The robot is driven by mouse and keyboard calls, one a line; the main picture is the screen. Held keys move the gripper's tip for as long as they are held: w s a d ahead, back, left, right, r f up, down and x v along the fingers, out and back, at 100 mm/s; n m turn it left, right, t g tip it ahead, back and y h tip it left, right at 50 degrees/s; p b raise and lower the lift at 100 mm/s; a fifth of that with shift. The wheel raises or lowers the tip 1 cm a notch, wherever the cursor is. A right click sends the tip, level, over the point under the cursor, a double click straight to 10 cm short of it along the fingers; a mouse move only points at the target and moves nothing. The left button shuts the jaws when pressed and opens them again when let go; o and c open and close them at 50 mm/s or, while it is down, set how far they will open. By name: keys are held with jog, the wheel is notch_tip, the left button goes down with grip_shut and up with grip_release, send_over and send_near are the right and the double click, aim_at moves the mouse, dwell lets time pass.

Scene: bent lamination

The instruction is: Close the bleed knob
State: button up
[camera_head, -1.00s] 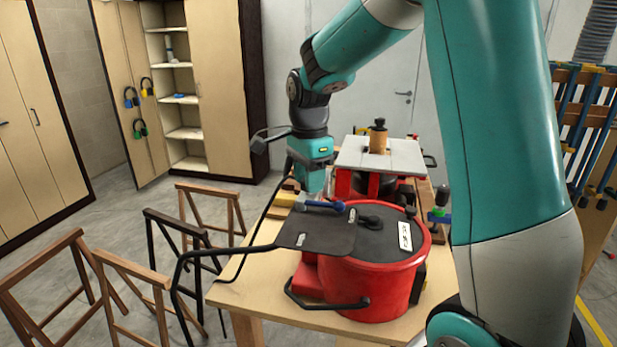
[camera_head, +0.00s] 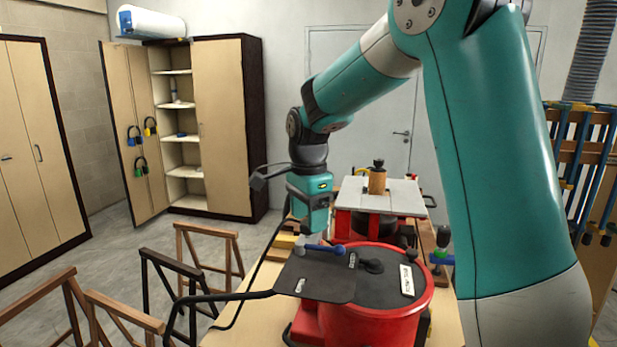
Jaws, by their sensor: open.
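A red pot (camera_head: 375,322) with a dark lid (camera_head: 388,292) stands on the wooden table. A dark knob-like part (camera_head: 371,265) rises from the lid; I cannot tell whether it is the bleed knob. A blue lever (camera_head: 326,248) with a round end lies at the lid's far left edge. My gripper (camera_head: 310,232) points down just above and behind the lever, near its left end. Its jaws are open, but the fingertips are small and partly hidden, and I cannot tell whether they touch anything.
A dark flat plate (camera_head: 310,278) with a small white label adjoins the pot on the left. Behind stands a red stand with a pale top (camera_head: 384,196). A blue-and-green clamp (camera_head: 440,258) is at the table's right. Wooden trestles (camera_head: 207,240) stand on the left floor.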

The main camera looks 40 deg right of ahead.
notch_tip(320, 180, up, 16)
jog(key=b, duration=0.2)
dwell(0.5)
